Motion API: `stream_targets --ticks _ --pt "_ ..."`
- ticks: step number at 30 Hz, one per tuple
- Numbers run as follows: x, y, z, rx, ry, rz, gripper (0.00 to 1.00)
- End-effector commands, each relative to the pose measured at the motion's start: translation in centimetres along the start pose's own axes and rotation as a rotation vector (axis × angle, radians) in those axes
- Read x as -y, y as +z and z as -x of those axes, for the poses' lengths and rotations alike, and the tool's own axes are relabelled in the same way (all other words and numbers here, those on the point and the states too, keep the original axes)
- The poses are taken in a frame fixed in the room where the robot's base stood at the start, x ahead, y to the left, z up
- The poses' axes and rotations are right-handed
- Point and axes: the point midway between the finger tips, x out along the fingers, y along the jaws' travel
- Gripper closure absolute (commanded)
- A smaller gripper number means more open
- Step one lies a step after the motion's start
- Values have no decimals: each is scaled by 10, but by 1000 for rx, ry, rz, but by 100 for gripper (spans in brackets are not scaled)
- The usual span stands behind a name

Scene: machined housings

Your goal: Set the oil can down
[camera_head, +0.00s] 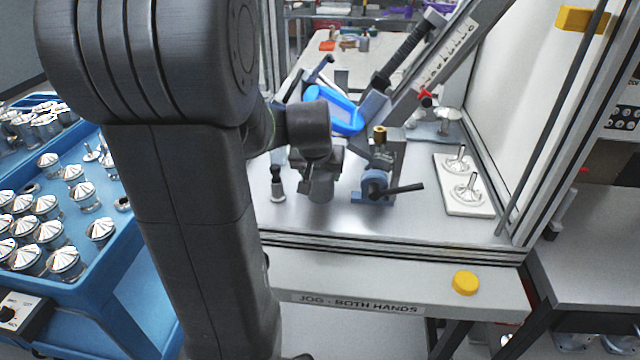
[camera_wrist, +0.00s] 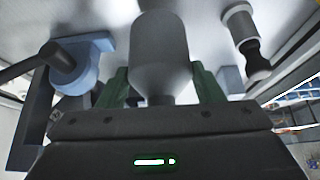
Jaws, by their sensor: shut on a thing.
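The grey oil can (camera_head: 321,190) is under my gripper (camera_head: 320,168) in the head view, over the metal worktop (camera_head: 335,222). In the wrist view the oil can (camera_wrist: 160,52) is a smooth grey cylinder with a tapered shoulder, between the green fingers of my gripper (camera_wrist: 163,88). My gripper is shut on it. The can looks about upright. Its lower end is at or close to the worktop; I cannot tell whether it touches. My arm and wrist hide its upper part in the head view.
A blue vise (camera_head: 376,184) with a black handle stands close on the right. A small black-topped grey item (camera_head: 277,186) stands on the left. A white board (camera_head: 463,192) with metal parts lies farther right. The worktop's front strip is clear.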

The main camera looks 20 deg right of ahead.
Motion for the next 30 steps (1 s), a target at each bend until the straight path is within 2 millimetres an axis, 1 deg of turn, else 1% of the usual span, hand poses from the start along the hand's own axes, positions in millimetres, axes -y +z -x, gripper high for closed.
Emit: stream_targets --ticks 1,3,6,14,18,19,20,21,22,30 --pt "0 6 -8 6 0 0 68" --pt "0 10 -17 5 1 1 68" --pt "0 15 -25 3 1 2 68" --pt "0 15 -26 1 0 1 68" --pt "0 18 -30 1 0 1 68" --pt "0 17 -29 2 0 1 36" --pt "0 17 -29 2 0 1 30" --pt "0 17 -29 2 0 1 22" --pt "0 17 -29 2 0 1 18" --pt "0 17 -28 2 0 0 18"
